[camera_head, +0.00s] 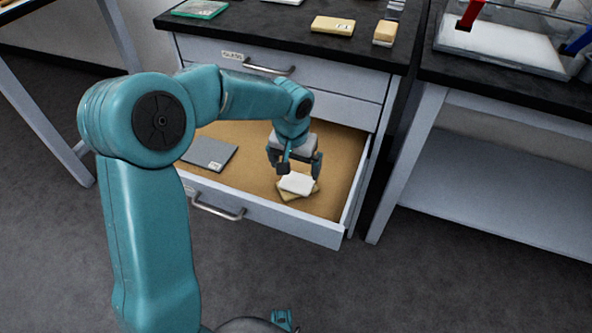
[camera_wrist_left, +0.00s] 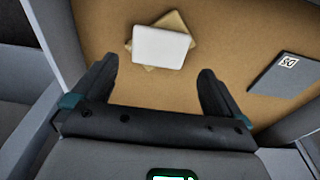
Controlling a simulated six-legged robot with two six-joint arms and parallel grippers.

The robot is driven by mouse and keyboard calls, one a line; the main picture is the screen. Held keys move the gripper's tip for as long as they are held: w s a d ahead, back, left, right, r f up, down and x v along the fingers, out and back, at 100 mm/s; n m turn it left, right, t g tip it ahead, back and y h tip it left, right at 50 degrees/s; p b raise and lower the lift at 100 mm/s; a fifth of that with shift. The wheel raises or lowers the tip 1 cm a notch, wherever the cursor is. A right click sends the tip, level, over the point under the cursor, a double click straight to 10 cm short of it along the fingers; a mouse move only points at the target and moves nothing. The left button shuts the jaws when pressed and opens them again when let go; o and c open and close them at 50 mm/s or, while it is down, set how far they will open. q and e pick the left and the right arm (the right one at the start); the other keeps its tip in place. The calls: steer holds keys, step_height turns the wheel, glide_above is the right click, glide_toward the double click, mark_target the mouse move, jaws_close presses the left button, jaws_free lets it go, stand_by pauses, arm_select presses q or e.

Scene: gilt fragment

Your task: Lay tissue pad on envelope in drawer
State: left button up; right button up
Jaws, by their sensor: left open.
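The white tissue pad (camera_head: 297,184) lies on a tan envelope (camera_head: 285,195) in the open drawer (camera_head: 335,232). In the left wrist view the pad (camera_wrist_left: 160,47) covers much of the envelope (camera_wrist_left: 176,20), whose corners stick out at an angle beneath it. My left gripper (camera_head: 300,166) is over the drawer, just above and behind the pad. In the left wrist view its two fingers (camera_wrist_left: 158,88) are apart with nothing between them, and the pad lies beyond the fingertips. My right gripper does not show clearly in either view.
A dark grey labelled folder (camera_head: 209,153) lies at the left in the drawer. The black countertop (camera_head: 290,28) above holds a green-edged case (camera_head: 200,9), a tan box (camera_head: 333,26) and a small block (camera_head: 384,33). A second bench with a clear tray (camera_head: 500,50) stands at right.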

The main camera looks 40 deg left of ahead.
arm_select(q)
steer(key=r, duration=0.2)
steer(key=r+p, duration=0.1)
steer(key=r, duration=0.2)
steer(key=shift+s+d+r, duration=0.1)
steer(key=shift+s+r, duration=0.25)
steer(key=shift+s, duration=0.1)
